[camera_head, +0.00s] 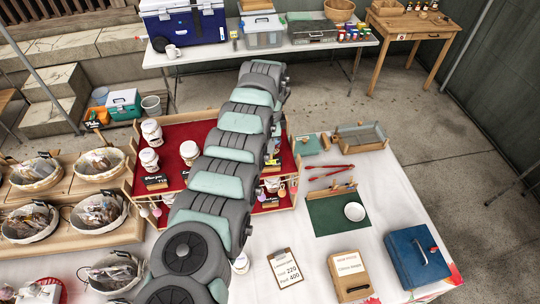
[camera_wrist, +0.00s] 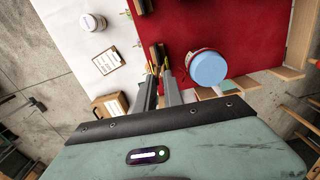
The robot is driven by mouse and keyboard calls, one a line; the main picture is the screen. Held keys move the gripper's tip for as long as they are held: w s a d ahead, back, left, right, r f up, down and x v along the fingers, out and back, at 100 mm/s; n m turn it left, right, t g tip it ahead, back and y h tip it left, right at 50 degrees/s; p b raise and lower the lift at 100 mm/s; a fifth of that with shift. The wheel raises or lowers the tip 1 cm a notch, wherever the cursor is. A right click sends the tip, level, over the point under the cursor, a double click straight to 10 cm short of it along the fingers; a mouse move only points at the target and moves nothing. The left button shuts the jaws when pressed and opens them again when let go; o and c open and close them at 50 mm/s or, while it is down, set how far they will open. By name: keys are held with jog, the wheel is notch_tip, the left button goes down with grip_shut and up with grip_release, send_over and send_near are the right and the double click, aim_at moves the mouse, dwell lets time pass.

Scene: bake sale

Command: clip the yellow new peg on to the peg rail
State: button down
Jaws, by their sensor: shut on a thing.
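In the wrist view my gripper (camera_wrist: 159,72) points down over the red-lined display, its two grey fingers close together. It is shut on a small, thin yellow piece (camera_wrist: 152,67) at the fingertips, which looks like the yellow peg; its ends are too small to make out. My arm crosses the middle of the head view, and I cannot make out the gripper there. A thin wooden bar with small upright pieces (camera_head: 332,191) lies on the green mat (camera_head: 326,221); I cannot tell whether it is the peg rail.
A blue-lidded jar (camera_wrist: 208,68) stands close right of my fingers. A small dark sign (camera_wrist: 158,52) is just beyond the fingertips. The clipboard (camera_head: 286,269), wooden box (camera_head: 350,275) and blue cash box (camera_head: 417,256) are on the white table. Red tongs (camera_head: 330,172) lie beyond the mat.

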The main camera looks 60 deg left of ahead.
aim_at(270, 158)
notch_tip(270, 158, up, 6)
jog(key=p, duration=0.3)
jog(key=shift+f, duration=0.15)
dwell(0.3)
